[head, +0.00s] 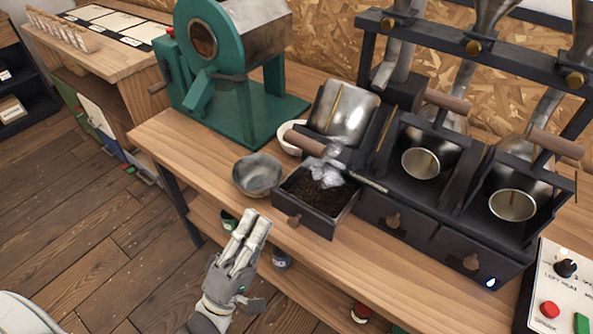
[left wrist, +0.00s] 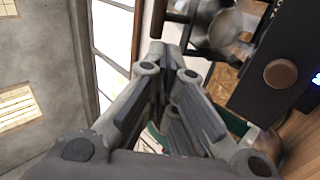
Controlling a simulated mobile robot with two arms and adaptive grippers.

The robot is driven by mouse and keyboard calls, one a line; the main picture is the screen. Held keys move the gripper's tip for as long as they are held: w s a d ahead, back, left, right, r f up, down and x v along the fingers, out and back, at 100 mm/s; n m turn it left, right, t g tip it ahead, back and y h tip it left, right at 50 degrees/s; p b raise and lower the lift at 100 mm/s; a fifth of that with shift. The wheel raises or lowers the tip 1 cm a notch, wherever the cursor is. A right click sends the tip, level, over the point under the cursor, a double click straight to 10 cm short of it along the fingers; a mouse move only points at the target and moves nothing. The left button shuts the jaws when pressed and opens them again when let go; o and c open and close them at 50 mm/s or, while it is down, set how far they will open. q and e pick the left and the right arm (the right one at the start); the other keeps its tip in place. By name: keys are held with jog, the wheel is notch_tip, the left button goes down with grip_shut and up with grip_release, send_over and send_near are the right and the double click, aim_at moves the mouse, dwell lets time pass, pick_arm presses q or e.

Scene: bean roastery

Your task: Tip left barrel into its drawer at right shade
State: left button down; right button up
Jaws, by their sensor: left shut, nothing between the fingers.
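The left barrel (head: 345,112) is a shiny metal drum with a wooden handle (head: 305,143). It is tilted, its rounded side showing and its mouth hidden. Below it, its drawer (head: 303,217) is pulled out and holds dark brown roasted beans (head: 309,192). A pale grey puff (head: 328,167) hangs over the beans. My left gripper (head: 254,222) is shut and empty, in front of the bench and left of the drawer, apart from it. Its closed fingers fill the middle of the left wrist view (left wrist: 166,55). My right gripper is not in view.
A metal bowl (head: 258,173) stands just left of the drawer. A green roaster machine (head: 225,75) is behind it. The middle barrel (head: 420,163) and right barrel (head: 512,204) show open mouths above closed drawers. A control panel (head: 563,290) sits at far right.

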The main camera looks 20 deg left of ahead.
pick_arm(q)
jog(key=p+x, duration=0.5)
jog(key=x, duration=0.8)
jog(key=shift+r, duration=0.3)
jog(key=shift+p, duration=0.3)
